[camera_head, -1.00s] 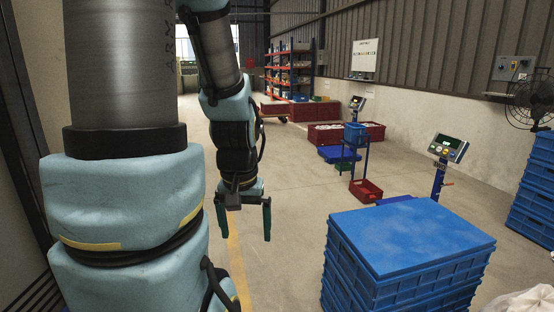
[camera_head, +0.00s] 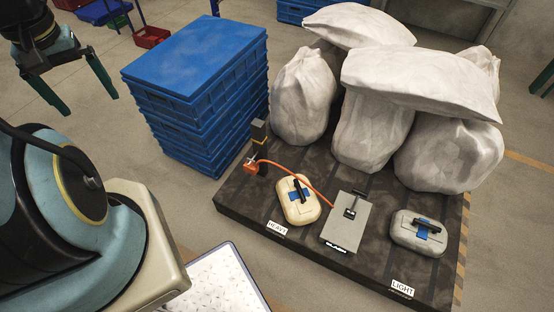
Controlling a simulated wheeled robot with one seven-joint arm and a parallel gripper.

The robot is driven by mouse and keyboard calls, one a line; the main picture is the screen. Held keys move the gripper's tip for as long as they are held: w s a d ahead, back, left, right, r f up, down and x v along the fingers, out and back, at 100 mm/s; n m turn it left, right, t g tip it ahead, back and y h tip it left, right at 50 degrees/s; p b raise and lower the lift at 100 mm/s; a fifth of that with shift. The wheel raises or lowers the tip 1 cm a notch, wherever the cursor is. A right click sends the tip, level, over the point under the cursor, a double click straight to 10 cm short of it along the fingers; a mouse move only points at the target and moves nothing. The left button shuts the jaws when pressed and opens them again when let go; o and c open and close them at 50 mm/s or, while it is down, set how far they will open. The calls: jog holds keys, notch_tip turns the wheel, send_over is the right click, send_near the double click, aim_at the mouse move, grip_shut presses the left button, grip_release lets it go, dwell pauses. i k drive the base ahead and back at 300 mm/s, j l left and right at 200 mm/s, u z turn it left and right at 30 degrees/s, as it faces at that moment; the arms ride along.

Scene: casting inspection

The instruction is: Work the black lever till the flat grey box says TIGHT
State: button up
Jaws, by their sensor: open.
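The flat grey box (camera_head: 347,224) lies on a dark platform (camera_head: 240,203), between a cream case and a grey case. A black lever (camera_head: 351,206) stands up from its top face. A black strip (camera_head: 337,246) with pale lettering is on its front edge, too small to read surely. An orange hose (camera_head: 296,173) runs from an orange fitting by a black post to near this box. My gripper (camera_head: 90,105) is at the upper left, open and empty, with its two dark green fingers apart.
The cream case (camera_head: 299,207) stands by a HEAVY label, the grey case (camera_head: 417,234) by a LIGHT label. White sacks (camera_head: 420,80) are piled behind. Stacked blue crates (camera_head: 200,95) stand left of the platform. A white speckled panel (camera_head: 215,285) lies in front. Floor shows at right.

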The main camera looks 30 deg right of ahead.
aim_at(359, 193)
jog(key=z, duration=0.95)
jog(key=k+j, duration=0.15)
jog(key=k, duration=0.2)
jog(key=k+j, duration=0.15)
jog(key=k, duration=0.25)
